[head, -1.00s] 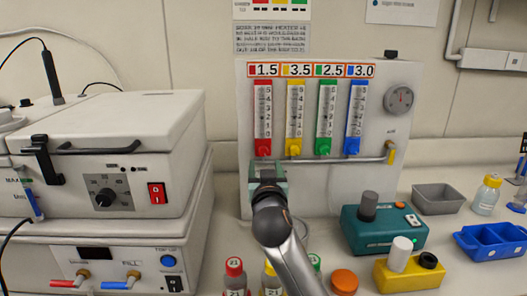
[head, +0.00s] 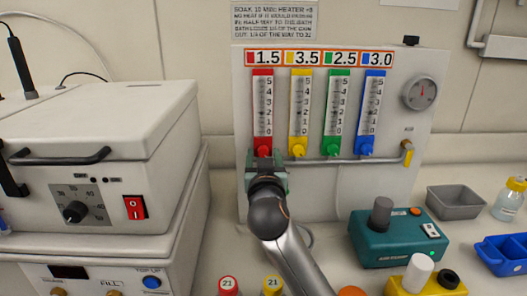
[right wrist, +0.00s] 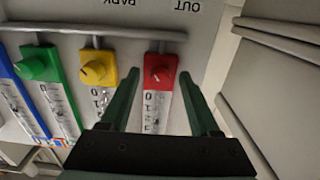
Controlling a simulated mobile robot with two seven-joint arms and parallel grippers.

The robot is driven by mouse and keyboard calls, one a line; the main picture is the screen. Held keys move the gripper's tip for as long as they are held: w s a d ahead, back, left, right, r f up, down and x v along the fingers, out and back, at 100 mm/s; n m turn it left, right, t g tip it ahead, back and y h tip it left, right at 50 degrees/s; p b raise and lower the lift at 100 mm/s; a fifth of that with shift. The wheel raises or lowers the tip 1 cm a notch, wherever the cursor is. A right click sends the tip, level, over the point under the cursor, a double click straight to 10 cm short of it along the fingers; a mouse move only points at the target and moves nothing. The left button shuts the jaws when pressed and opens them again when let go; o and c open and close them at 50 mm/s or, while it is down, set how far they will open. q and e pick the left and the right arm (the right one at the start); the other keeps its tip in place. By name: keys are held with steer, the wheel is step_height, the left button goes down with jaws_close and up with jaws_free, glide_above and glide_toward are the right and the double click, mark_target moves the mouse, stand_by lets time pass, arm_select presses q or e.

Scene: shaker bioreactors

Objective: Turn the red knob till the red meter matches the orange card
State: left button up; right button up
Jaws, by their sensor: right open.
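The red knob (head: 264,151) sits at the foot of the red meter (head: 263,105) on the upright grey panel. The orange-framed card (head: 264,57) above the red meter reads 1.5. The float inside the red tube is too small to read. My right gripper (head: 266,168) is just below and in front of the red knob. In the right wrist view its two fingers (right wrist: 165,95) are open, and the red knob (right wrist: 158,72) shows between and beyond them, apart from both. My left gripper is not in view.
Yellow (head: 299,150), green (head: 333,149) and blue (head: 365,149) knobs stand close to the right of the red one, along a grey pipe. A teal stirrer (head: 397,240) stands at right. A white box-shaped machine (head: 100,130) stands at left.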

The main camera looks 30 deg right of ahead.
steer(key=shift+w+d, duration=0.1)
steer(key=shift+w, duration=0.05)
steer(key=shift+c, duration=0.3)
jaws_close()
stand_by(0.3)
